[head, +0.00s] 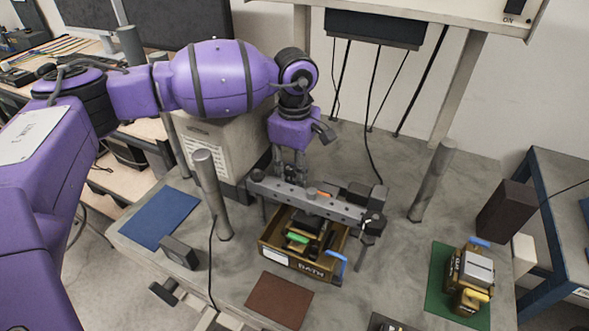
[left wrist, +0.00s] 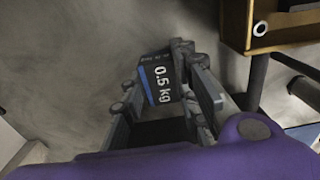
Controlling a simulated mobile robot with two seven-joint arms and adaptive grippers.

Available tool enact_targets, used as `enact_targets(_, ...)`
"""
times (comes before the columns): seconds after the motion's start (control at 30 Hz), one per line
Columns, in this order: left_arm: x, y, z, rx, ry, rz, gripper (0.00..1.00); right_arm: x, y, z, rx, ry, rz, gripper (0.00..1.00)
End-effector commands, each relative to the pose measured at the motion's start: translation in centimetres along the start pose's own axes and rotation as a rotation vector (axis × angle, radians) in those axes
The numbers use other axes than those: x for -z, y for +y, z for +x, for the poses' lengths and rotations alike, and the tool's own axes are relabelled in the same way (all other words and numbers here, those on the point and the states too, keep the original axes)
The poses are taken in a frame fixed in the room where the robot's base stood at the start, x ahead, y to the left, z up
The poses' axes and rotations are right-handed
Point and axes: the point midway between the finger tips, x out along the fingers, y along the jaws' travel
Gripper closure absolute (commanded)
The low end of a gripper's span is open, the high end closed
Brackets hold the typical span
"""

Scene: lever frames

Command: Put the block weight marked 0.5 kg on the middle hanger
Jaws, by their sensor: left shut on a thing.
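The block weight marked 0.5 kg (left wrist: 160,80) is dark with a blue face and white lettering. It sits between the fingers of my left gripper (left wrist: 158,72), which is shut on it. In the head view my left gripper (head: 287,168) points down behind the left half of a grey metal beam (head: 310,203) with holes along it. The beam hides the fingertips and the block there. Dark parts hang below the beam's ends. I cannot make out the middle hanger clearly. My right gripper is not in view.
A wooden crate (head: 272,257) with dark and green items stands under the beam; a crate also shows in the wrist view (left wrist: 234,25). Grey posts (head: 211,195) rise at both sides. A blue mat (head: 160,218), brown mat (head: 280,301) and loaded green mat (head: 437,285) lie around.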

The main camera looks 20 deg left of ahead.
Motion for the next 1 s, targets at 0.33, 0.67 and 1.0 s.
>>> enact_targets(0.33, 0.0, 0.0, 0.3, 0.001, 0.000, 0.000, 0.53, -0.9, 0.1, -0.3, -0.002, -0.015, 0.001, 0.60)
enact_targets(0.67, 0.0, 0.0, -0.3, -0.002, 0.000, 0.000, 0.53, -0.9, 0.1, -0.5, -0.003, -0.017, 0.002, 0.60)
enact_targets(1.0, 0.0, 0.1, -6.6, -0.003, -0.001, 0.001, 0.53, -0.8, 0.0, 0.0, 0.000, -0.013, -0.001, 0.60)
